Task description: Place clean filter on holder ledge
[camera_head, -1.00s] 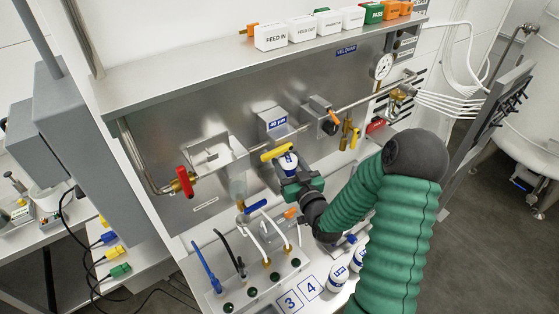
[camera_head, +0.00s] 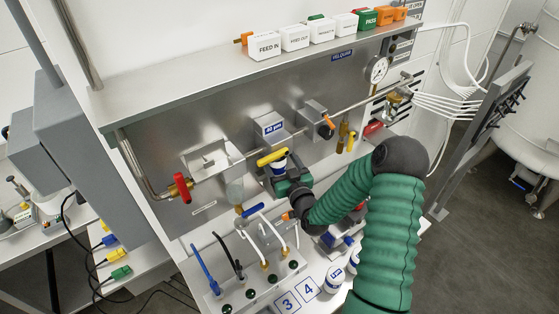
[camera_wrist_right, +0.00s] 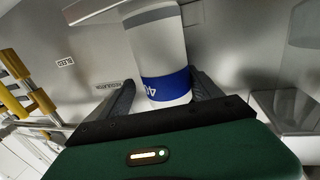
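The filter, a white cylinder with a blue band, is in my right gripper (camera_head: 282,174) in front of the steel panel, just below the holder box with the blue 40 µm label (camera_head: 271,129). In the right wrist view the filter (camera_wrist_right: 166,88) stands upright between both dark fingers (camera_wrist_right: 162,95), its band reading "40". The fingers look closed on its sides. Its top is close to a grey metal part above; I cannot tell whether they touch. A yellow handle (camera_head: 272,157) partly hides the filter's top in the head view. My left gripper is out of view.
An orange-handled valve (camera_head: 327,127) is to the right. Hoses rise from a grey block (camera_head: 240,285) below. White bottles with blue bands (camera_head: 335,279) stand at the bench front.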

